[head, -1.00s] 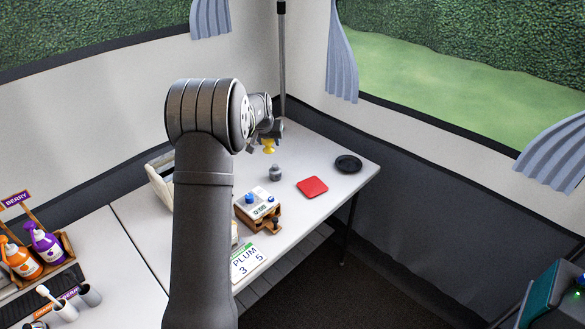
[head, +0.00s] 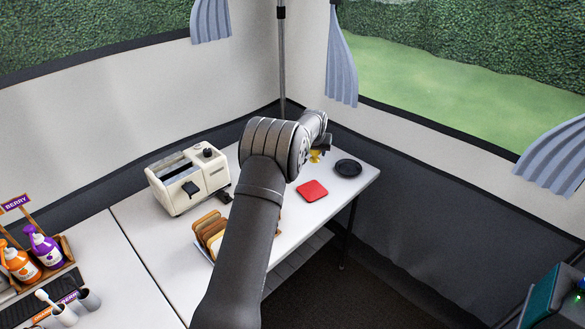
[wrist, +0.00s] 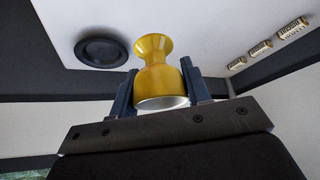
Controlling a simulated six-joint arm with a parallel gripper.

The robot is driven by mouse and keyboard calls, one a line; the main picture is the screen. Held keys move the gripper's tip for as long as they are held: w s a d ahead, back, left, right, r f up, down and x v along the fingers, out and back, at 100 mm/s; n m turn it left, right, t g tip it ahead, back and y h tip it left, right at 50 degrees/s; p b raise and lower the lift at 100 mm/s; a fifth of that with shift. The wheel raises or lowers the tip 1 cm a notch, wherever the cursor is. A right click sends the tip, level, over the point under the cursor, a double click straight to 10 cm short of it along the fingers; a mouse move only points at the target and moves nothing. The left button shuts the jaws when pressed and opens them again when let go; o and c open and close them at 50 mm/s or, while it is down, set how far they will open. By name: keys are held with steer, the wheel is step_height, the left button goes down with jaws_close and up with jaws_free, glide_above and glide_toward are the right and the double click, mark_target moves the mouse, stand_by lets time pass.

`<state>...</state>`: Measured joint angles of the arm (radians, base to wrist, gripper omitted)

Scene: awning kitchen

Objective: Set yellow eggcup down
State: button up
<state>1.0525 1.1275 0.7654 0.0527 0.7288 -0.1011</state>
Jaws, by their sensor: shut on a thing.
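The yellow eggcup (wrist: 158,78) is between the two fingers of my gripper (wrist: 157,92) in the wrist view. The fingers are shut on it. In the head view the eggcup (head: 315,156) shows small beneath my gripper (head: 322,150), to the left of the black round dish. How far its foot is from the table top cannot be told. The black dish (head: 348,168) lies on the white table (head: 335,195); it also shows in the wrist view (wrist: 101,52).
A red square mat (head: 312,191) lies in front of the eggcup. A cream toaster (head: 188,180) and sliced bread (head: 209,231) stand to the left, the bread partly behind my arm. Several small labelled blocks (wrist: 261,48) show at the right in the wrist view.

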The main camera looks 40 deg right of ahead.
steer(key=w+f, duration=0.2)
steer(key=w, duration=0.1)
steer(key=w+f, duration=0.2)
steer(key=w, duration=0.2)
steer(key=w+a+f, duration=0.1)
steer(key=w+f, duration=0.1)
steer(key=w, duration=0.1)
steer(key=shift+w+a+f, duration=0.1)
steer(key=shift+w+f, duration=0.05)
steer(key=shift+f, duration=2)
steer(key=shift+f, duration=0.2)
steer(key=o, duration=1.1)
steer(key=shift+c, duration=0.2)
steer(key=shift+r, duration=0.1)
steer(key=shift+a+r, duration=0.15)
steer(key=shift+r, duration=0.3)
steer(key=v, duration=1.1)
